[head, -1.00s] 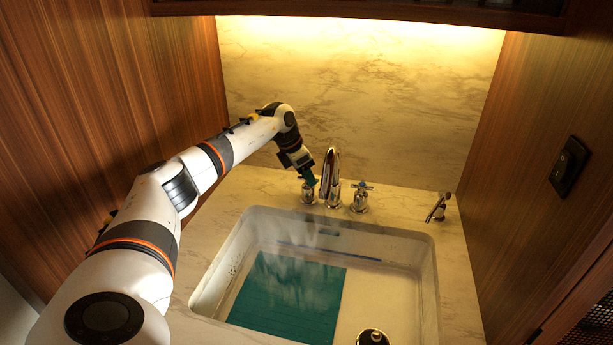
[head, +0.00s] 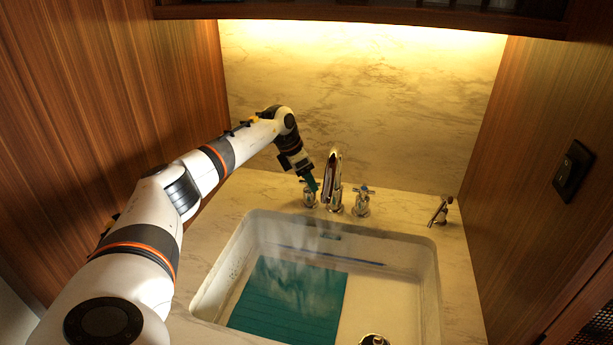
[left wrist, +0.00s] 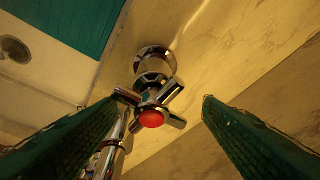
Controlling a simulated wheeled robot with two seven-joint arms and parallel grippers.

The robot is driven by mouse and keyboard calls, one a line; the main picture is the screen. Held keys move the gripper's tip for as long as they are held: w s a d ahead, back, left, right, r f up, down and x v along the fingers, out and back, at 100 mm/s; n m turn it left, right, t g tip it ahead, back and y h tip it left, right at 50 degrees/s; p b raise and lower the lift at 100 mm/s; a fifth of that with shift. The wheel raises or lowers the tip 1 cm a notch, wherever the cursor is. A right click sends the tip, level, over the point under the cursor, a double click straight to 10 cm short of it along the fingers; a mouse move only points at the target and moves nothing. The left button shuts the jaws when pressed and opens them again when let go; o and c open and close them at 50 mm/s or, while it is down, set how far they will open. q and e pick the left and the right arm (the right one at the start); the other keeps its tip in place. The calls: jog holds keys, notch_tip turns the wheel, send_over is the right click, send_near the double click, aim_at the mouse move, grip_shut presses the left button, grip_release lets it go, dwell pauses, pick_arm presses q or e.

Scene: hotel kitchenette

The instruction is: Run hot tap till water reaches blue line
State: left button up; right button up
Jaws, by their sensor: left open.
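The hot tap, a chrome cross handle with a red cap (left wrist: 151,118), stands left of the curved spout (head: 333,175). My left gripper (head: 311,185) is above the hot tap (head: 310,198). In the left wrist view its dark green fingers are apart on either side of the handle, with gaps visible. The blue line (head: 330,256) runs along the sink's (head: 432,290) back wall. Pale steam hangs over the sink's left half. The water level is hard to make out, and no clear stream shows below the spout. My right gripper is not in view.
A second cross handle (head: 362,201) stands right of the spout, and a small chrome fitting (head: 440,210) farther right. A teal ribbed mat (head: 288,300) lies in the sink beside the drain (head: 374,340). Wooden walls close both sides; a dark switch (head: 572,170) is on the right one.

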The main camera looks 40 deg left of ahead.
pick_arm(q)
jog(key=shift+s+r, duration=0.1)
jog(key=shift+r, duration=0.25)
jog(key=b+v, duration=0.2)
jog(key=v, duration=0.9)
jog(key=shift+r, duration=0.2)
jog(key=shift+f, duration=0.15)
